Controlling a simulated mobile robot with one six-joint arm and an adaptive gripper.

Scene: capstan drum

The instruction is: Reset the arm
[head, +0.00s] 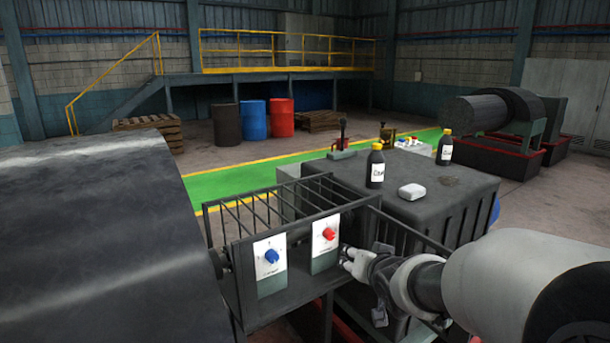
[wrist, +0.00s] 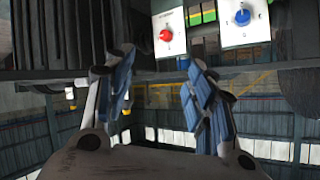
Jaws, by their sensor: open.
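My gripper (head: 352,258) is in front of the control box, just right of and below the panel with the red knob (head: 329,234). The wrist view shows its two fingers (wrist: 158,88) spread apart with nothing between them. The red knob also shows in the wrist view (wrist: 166,35), above the fingers, and the blue knob (wrist: 242,17) is to its right. In the head view the blue knob (head: 271,256) sits on the left white panel. The wrist picture appears upside down. My arm reaches in from the right edge.
A large dark drum (head: 90,240) fills the left. A dark crate-like block (head: 440,205) behind my gripper carries a black bottle (head: 376,166), another bottle (head: 445,148) and a white object (head: 412,191). A railing of thin bars (head: 270,205) stands behind the panels.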

